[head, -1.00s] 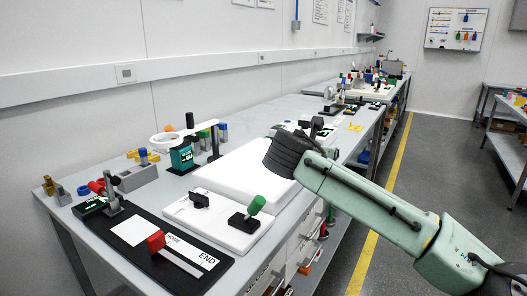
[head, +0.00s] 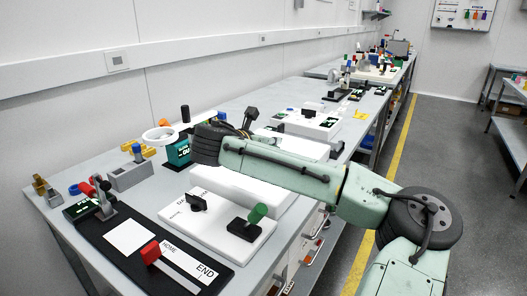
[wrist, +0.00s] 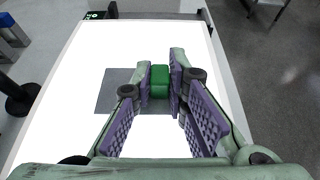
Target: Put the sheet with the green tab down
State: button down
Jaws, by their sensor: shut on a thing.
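The green tab (wrist: 160,80) shows in the wrist view between the tips of my gripper (wrist: 160,82), whose purple pads are shut on it. A dark grey see-through sheet (wrist: 116,96) shows left of the tab, partly hidden by the left finger. It lies over the bright white light panel (wrist: 70,75). I cannot tell whether it touches the panel or is held just above it. In the head view my arm hides the tab, the sheet and the fingertips. The white panel (head: 235,184) shows there below my wrist.
In front of the panel is a white control box (head: 205,226) with a black knob and a green-tipped handle. A black board (head: 125,265) with a red slider lies at the front left. A teal device (head: 178,153) with a white ring stands left of my wrist.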

jog(key=shift+w+a, duration=0.2)
jog(key=shift+a, duration=0.65)
jog(key=shift+f+p, duration=0.6)
jog(key=shift+f, duration=1.25)
jog(key=shift+f, duration=0.15)
jog(key=c, duration=1.6)
grip_release()
jog(key=b+v, duration=0.3)
jog(key=v, duration=0.9)
jog(key=shift+a, duration=0.1)
